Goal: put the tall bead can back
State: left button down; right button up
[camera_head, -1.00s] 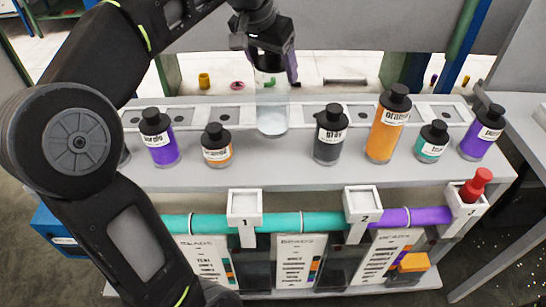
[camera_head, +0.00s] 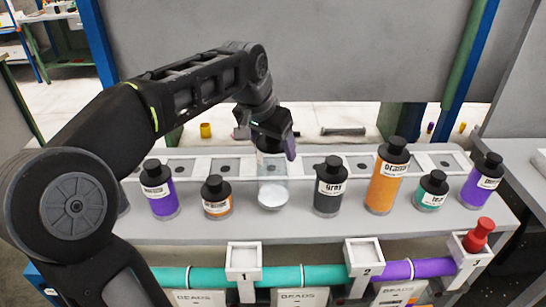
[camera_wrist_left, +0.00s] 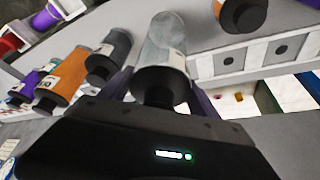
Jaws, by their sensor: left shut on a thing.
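The tall bead can (camera_head: 272,191) is clear, with white contents at the bottom and a dark cap. My left gripper (camera_head: 270,136) is shut on it near the cap, from above. The can is upright in the row of cans, between the short orange can (camera_head: 217,199) and the dark grey can (camera_head: 329,187). Its bottom is at or very near the shelf; I cannot tell if it touches. In the left wrist view, the can (camera_wrist_left: 166,38) extends away from the gripper, its dark cap nearest. My right gripper is not in view.
A purple can (camera_head: 160,190) stands further left. A tall orange can (camera_head: 385,178), a small teal can (camera_head: 431,192) and another purple can (camera_head: 483,180) stand to the right. A white slotted rail (camera_head: 230,166) runs behind. Numbered holders and teal and purple tubes (camera_head: 300,275) lie in front.

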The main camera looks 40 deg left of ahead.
pick_arm(q)
jog(key=shift+f, duration=1.7)
jog(key=shift+f, duration=0.2)
jog(key=shift+c, duration=0.8)
grip_release()
jog(key=v, duration=1.2)
jog(key=shift+r, duration=0.3)
